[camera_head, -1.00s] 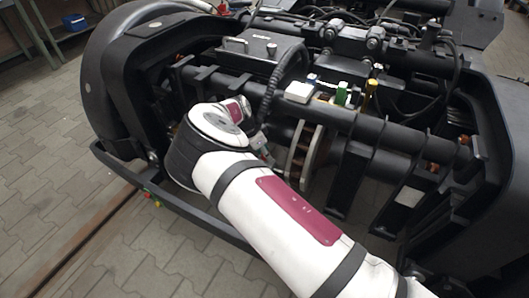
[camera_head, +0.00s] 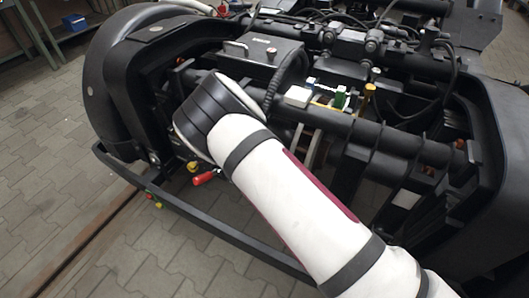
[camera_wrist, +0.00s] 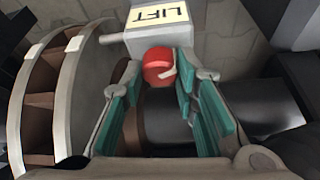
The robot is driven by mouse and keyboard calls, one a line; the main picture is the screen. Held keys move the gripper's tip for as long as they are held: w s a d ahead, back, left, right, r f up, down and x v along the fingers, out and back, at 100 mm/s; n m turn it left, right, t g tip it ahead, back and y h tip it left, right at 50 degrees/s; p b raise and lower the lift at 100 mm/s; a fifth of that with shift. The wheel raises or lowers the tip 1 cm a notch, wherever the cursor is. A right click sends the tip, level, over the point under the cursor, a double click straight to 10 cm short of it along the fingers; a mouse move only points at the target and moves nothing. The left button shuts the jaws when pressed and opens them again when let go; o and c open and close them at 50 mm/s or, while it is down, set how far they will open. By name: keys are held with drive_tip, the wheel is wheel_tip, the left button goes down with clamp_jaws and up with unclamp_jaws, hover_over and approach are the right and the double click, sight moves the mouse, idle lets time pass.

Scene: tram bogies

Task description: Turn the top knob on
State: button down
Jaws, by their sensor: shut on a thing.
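A red round knob (camera_wrist: 157,64) sits on a pale grey box (camera_wrist: 165,32) with a "LIFT" label that reads upside down in the wrist view. The knob carries a pale mark on its right side. My gripper (camera_wrist: 160,84) has its green-padded fingers on either side of the knob and is shut on it. In the head view my arm hides the gripper, the knob and the box. Only the one knob shows in the wrist view, so I cannot tell whether another lies below it.
A brake disc (camera_wrist: 50,95) stands close left of my gripper, and a dark shaft (camera_wrist: 250,105) runs to the right. A red handle (camera_head: 205,178) and a yellow part (camera_head: 193,166) show beside my arm. The black bogie frame (camera_head: 220,240) surrounds the space.

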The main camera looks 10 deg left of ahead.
drive_tip(key=n, duration=0.2)
drive_tip(key=n+y, duration=0.1)
drive_tip(key=shift+d+r+n+t+y+p, duration=0.1)
drive_tip(key=shift+n+t+y+p, duration=0.2)
drive_tip(key=shift+n+p, duration=0.1)
drive_tip(key=n+y, duration=0.1)
drive_tip(key=n, duration=0.2)
drive_tip(key=shift+d+n, duration=0.1)
drive_tip(key=shift+n, duration=0.2)
drive_tip(key=n+y, duration=0.2)
drive_tip(key=n, duration=0.3)
drive_tip(key=shift+n, duration=0.3)
drive_tip(key=shift+g, duration=0.4)
drive_tip(key=c, duration=1.2)
unclamp_jaws()
drive_tip(key=shift+c, duration=0.2)
